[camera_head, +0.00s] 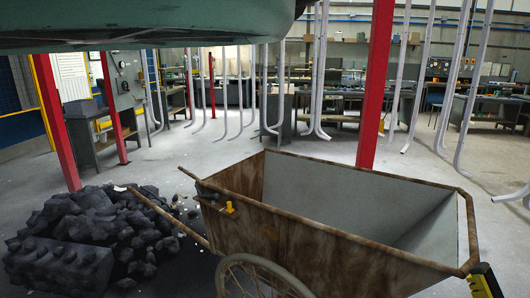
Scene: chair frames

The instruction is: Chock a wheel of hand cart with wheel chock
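The hand cart (310,236) stands in the front middle of the head view. It has a rusty brown open tub with a grey inside, and a wooden handle bar reaching out to the left. One spoked wheel (256,277) shows at the bottom edge, its lower part cut off by the frame. A black and yellow object (485,281) shows at the bottom right by the cart's corner; I cannot tell whether it is the wheel chock. My gripper is not in view.
A heap of dark rubble (88,236) lies left of the cart. Red posts stand behind the cart (375,85) and at left (55,122). Pale bent tubes (320,70) hang behind. A green shape (150,22) covers the top left. Grey floor (215,157) is open behind the cart.

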